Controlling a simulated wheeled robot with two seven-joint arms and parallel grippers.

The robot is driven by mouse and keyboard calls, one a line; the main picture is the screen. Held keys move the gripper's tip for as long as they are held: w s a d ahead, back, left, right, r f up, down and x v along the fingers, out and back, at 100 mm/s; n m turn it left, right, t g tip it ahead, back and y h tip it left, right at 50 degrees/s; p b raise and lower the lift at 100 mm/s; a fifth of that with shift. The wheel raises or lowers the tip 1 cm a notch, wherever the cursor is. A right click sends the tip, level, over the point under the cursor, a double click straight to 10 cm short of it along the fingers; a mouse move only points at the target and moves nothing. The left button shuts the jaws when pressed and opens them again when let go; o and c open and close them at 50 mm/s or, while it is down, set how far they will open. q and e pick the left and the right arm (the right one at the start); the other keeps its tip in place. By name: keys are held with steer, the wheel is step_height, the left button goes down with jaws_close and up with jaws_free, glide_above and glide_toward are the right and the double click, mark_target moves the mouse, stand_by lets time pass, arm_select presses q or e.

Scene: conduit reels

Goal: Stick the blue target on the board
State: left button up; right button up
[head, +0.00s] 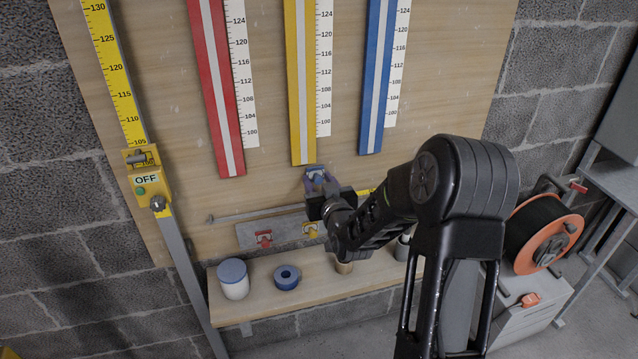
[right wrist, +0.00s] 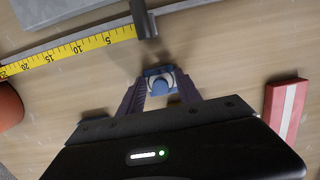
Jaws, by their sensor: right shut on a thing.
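The wooden board (head: 275,60) fills the back wall, with a red strip (head: 216,90), a yellow strip (head: 300,90) and a blue strip (head: 377,80), each beside a white number scale. My right gripper (head: 317,182) is just below the yellow strip's lower end. It is shut on the blue target (right wrist: 161,82), which shows between the two fingers in the right wrist view, in front of the board. I cannot tell whether the target touches the board. A red target (head: 264,239) and a yellow target (head: 311,230) sit on a grey metal plate (head: 285,231) lower down. My left gripper is out of view.
A shelf (head: 240,312) below carries a white jar (head: 233,279) with a blue lid and a blue tape roll (head: 286,277). A yellow measuring rail (head: 118,85) stands left. An orange reel (head: 546,233) stands right on a cabinet. My arm hides part of the board and shelf.

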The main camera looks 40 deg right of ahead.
stand_by(0.4)
steer(key=o, duration=1.4)
steer(key=shift+w, duration=0.1)
steer(key=shift+o, duration=0.4)
steer(key=o, duration=0.4)
steer(key=v, duration=0.3)
steer(key=f+b+v, duration=0.1)
steer(key=v, duration=0.5)
steer(key=shift+f+b, duration=0.2)
steer(key=shift+b, duration=0.1)
